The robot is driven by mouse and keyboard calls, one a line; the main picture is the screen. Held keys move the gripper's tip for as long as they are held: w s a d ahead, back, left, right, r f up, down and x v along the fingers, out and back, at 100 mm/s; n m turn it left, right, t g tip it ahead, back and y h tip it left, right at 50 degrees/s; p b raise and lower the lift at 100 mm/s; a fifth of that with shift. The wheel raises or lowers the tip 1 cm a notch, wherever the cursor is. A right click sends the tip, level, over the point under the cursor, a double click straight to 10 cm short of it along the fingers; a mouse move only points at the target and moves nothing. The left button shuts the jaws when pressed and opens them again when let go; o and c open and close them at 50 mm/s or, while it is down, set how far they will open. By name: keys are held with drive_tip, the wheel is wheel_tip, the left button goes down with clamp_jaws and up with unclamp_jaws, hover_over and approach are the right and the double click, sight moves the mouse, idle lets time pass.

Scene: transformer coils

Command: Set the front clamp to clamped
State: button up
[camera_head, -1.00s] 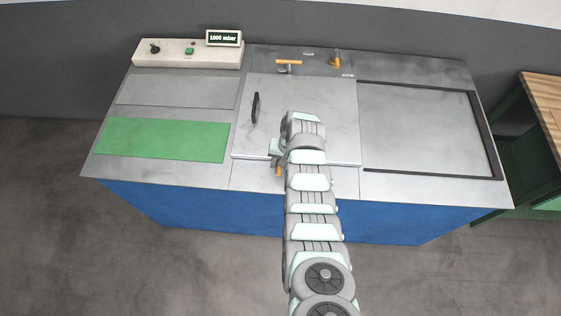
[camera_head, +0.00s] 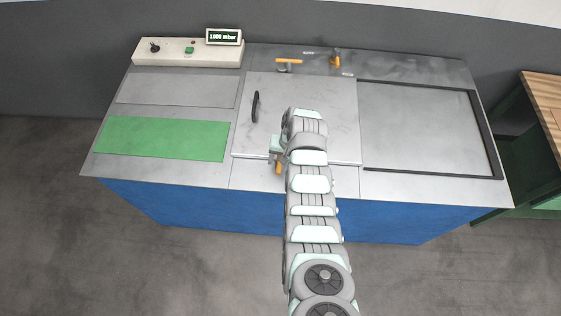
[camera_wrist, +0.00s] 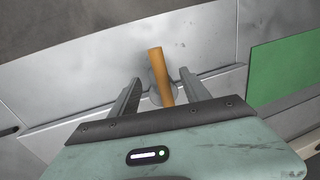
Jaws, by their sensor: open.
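The front clamp's orange handle (camera_head: 279,168) shows at the front edge of the bench, just left of my arm in the head view. In the wrist view the orange handle (camera_wrist: 161,76) stands between my two fingers, with its grey mount (camera_wrist: 152,94) behind it. My gripper (camera_wrist: 158,88) is open, with a finger on each side of the handle and visible gaps between. In the head view my gripper (camera_head: 275,152) is at the clamp and partly hidden by my own arm. The handle's lower end is hidden by the gripper body in the wrist view.
A metal lid (camera_head: 310,100) with a black handle (camera_head: 255,107) lies behind the clamp. Another orange-handled clamp (camera_head: 289,61) and an orange lever (camera_head: 336,58) are at the back. A green mat (camera_head: 160,139) lies left, a black-framed recess (camera_head: 420,125) right. A control box (camera_head: 187,54) reads 1000 mbar.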

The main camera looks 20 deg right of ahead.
wheel_tip(320, 180, up, 9)
drive_tip(key=s+d+b, duration=0.1)
drive_tip(key=shift+d, duration=0.25)
drive_tip(key=shift+r, duration=0.1)
idle(0.4)
